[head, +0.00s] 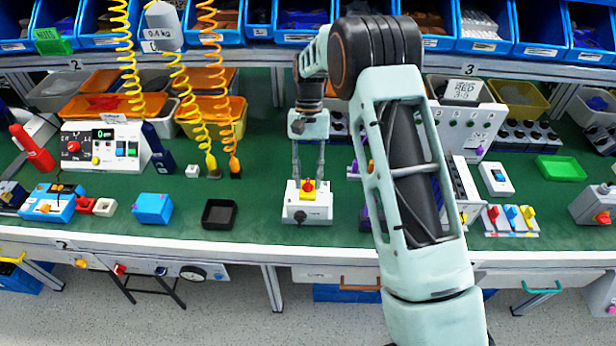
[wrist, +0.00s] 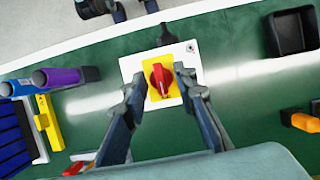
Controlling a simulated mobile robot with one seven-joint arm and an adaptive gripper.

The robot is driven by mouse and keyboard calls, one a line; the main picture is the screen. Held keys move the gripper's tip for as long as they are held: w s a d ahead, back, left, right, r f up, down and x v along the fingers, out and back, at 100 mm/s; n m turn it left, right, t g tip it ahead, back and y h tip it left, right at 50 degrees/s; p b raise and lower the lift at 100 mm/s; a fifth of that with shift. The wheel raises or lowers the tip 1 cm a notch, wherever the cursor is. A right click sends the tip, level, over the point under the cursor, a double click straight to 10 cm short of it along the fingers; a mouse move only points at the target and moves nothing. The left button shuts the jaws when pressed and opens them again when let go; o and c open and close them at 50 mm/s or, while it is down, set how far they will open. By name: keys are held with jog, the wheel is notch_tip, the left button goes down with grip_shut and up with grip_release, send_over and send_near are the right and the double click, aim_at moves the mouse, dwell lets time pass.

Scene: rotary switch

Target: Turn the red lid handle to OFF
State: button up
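The red handle (head: 308,186) sits on a yellow plate on top of a white box (head: 299,212) on the green bench. In the wrist view the red handle (wrist: 161,80) is round with a raised grip running nearly up and down the picture, and a pale mark shows near its lower end. No OFF label is readable. My gripper (head: 308,178) points down over the handle. In the wrist view its two fingers (wrist: 161,84) stand apart, one on each side of the handle, with yellow plate visible between. Whether the tips touch the handle is unclear.
A black tray (head: 219,214) and a blue box (head: 153,208) stand to the left. Yellow and orange coiled hoses (head: 201,120) hang at the left. A switch panel (head: 509,220) and a green tray (head: 560,168) are at the right. My arm hides the bench right of the box.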

jog(key=v, duration=1.2)
dwell(0.4)
